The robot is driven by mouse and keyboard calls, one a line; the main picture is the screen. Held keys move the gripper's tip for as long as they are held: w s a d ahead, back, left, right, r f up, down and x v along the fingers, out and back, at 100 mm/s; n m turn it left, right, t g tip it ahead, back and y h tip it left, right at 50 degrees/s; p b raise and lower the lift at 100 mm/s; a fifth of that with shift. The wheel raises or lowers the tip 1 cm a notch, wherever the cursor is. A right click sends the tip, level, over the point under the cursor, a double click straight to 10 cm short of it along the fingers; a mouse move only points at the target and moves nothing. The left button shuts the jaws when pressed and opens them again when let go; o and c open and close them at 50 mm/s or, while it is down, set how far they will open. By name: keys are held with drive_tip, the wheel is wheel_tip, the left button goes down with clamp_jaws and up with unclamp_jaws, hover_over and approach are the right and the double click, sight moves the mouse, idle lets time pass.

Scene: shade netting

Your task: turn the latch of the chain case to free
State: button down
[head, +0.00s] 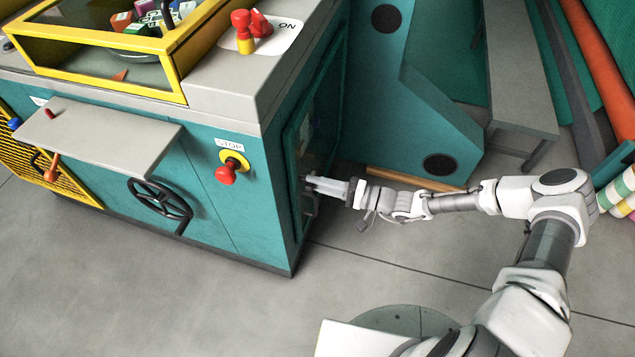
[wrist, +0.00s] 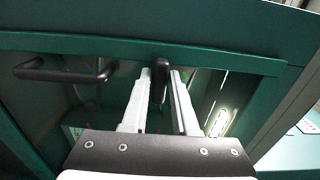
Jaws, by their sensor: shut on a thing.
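The chain case (head: 313,112) is a green-framed door with a dark see-through panel on the right side of the teal machine; its green frame also shows in the wrist view (wrist: 215,59). The latch (wrist: 161,64) is a small dark upright piece at the panel's top edge in the wrist view. My gripper (wrist: 160,76) is shut on the latch, one pale finger on each side. In the head view my gripper (head: 308,183) reaches the case from the right, and I cannot make out the latch there. The latch's exact turn is hard to tell.
A dark bar handle (wrist: 62,70) is left of the latch in the wrist view. The machine's front has a red stop button (head: 226,174) and a black handwheel (head: 160,199). A teal panel (head: 420,110) and a grey bench (head: 518,75) stand behind my arm. The front floor is clear.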

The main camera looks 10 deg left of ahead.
drive_tip(key=c, duration=0.8)
unclamp_jaws()
drive_tip(key=shift+o, duration=0.2)
drive_tip(key=s+d+p, duration=0.1)
drive_tip(key=d, duration=1.6)
drive_tip(key=shift+s+d+p, duration=0.2)
drive_tip(key=shift+p, duration=0.15)
